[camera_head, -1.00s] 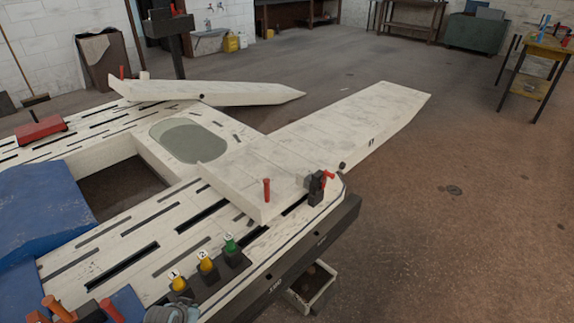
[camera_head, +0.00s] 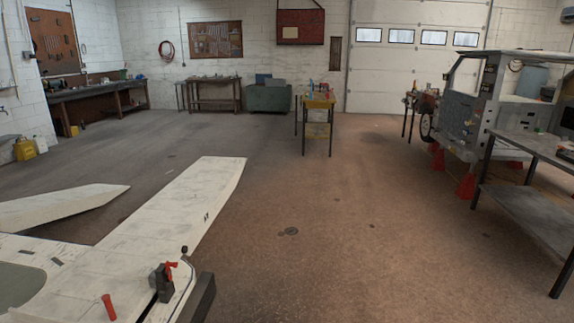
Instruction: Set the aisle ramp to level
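Two long pale ramps reach out from the slotted bench (camera_head: 38,258) at the lower left. The nearer ramp (camera_head: 185,208), which I take to be the aisle ramp, runs out over the floor on the right. The other ramp (camera_head: 65,206) points right from the left edge. A red-handled pin (camera_head: 109,307) stands on the near ramp's bench end, and a black clamp with a red lever (camera_head: 164,281) sits beside it. I cannot tell the ramp's exact tilt from here. Neither of my grippers is in view.
Open brown floor (camera_head: 330,220) lies right of the ramp. A yellow-topped table (camera_head: 318,103) stands at the back middle.

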